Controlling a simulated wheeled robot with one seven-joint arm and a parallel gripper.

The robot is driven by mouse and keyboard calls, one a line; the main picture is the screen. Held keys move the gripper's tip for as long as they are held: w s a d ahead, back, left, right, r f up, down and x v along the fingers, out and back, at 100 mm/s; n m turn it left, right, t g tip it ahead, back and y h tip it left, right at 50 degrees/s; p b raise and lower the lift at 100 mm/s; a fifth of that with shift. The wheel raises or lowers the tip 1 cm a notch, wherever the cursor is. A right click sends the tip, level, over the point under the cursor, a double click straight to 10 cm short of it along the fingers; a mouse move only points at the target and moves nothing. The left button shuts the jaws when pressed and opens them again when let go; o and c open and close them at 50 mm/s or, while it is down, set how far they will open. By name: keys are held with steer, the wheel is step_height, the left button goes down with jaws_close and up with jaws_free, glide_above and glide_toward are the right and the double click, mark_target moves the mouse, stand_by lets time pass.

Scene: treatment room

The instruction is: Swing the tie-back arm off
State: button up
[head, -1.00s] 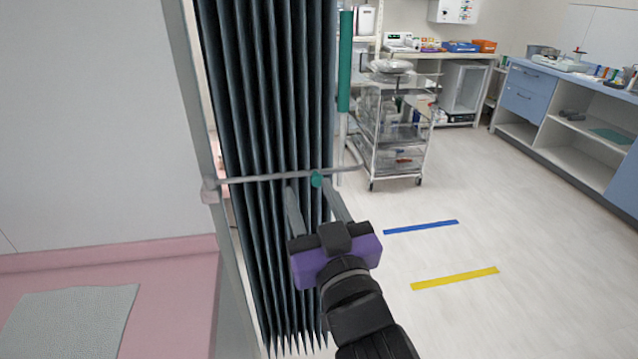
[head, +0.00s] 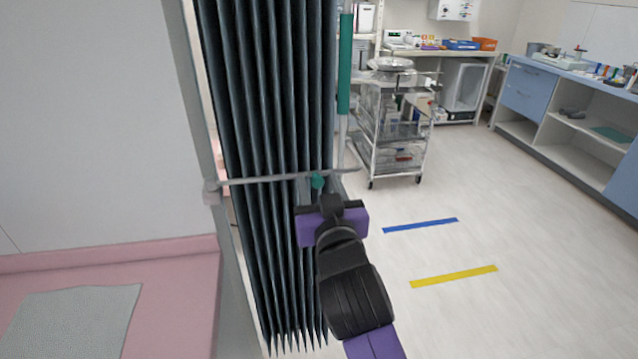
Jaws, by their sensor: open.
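The tie-back arm (head: 265,180) is a thin grey bar that runs across the front of the dark pleated curtain (head: 262,110). Its left end meets a pale mount (head: 211,192) on the wall edge, and its right end sticks out past the curtain. A teal knob (head: 318,181) sits on the bar near the curtain's right side. My gripper (head: 322,192) is open, with its purple and black body just below the knob. Its fingers are mostly hidden behind its own body, so I cannot tell whether they touch the knob.
A teal vertical handle (head: 345,75) hangs at the curtain's right edge. A wire trolley (head: 398,130) and blue counter (head: 560,95) stand further back. A pink ledge (head: 180,290) with a grey cloth (head: 75,320) is at left. The floor at right, with blue and yellow strips, is clear.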

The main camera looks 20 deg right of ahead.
steer(key=shift+c, duration=0.2)
jaws_close()
stand_by(1.3)
